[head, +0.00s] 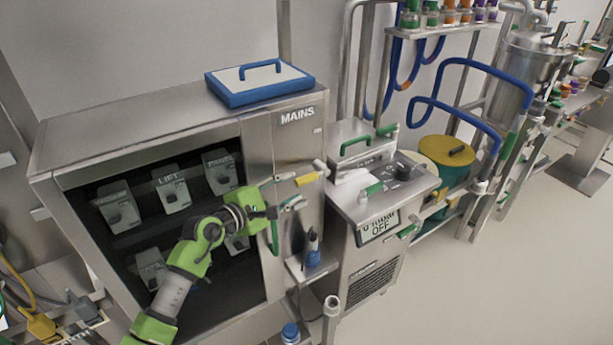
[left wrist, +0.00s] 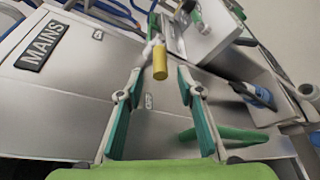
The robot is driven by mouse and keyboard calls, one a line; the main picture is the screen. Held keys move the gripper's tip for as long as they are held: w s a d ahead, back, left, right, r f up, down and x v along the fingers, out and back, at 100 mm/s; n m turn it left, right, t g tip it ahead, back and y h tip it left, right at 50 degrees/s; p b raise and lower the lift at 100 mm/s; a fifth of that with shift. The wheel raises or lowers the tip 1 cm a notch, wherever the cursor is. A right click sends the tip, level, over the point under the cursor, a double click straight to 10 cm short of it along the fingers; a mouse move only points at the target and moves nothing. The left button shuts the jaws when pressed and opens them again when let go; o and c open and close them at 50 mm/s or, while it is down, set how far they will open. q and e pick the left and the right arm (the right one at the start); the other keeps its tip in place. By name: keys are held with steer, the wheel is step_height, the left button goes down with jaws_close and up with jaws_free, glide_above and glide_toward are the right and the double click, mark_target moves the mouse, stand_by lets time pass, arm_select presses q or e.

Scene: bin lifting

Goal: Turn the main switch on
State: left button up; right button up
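The main switch is a lever with a yellow grip (head: 307,179) on the right part of the steel cabinet front, below the "MAINS" label (head: 297,115). In the left wrist view the yellow grip (left wrist: 159,72) points toward the camera, between and slightly beyond the fingertips. My left gripper (head: 291,191) is open, with its green-padded fingers spread. In the left wrist view the gripper (left wrist: 160,86) has a gap on both sides of the grip, and no contact shows. My right gripper is in neither view.
The steel cabinet (head: 150,115) holds several grey switch units behind a dark front. A green handle (head: 275,236) sits below the gripper. A blue-rimmed lid (head: 258,88) lies on top. A steel machine (head: 375,245) with an "OFF" display and a small shelf with a blue bottle (head: 312,252) stand right.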

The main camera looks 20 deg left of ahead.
mark_target(300, 183)
arm_select(q)
steer(key=x, duration=0.7)
steer(key=shift+w+d+f+p, duration=0.1)
steer(key=shift+w+f+p, duration=0.05)
steer(key=shift+w+p, duration=0.2)
steer(key=shift+s, duration=0.1)
jaws_close()
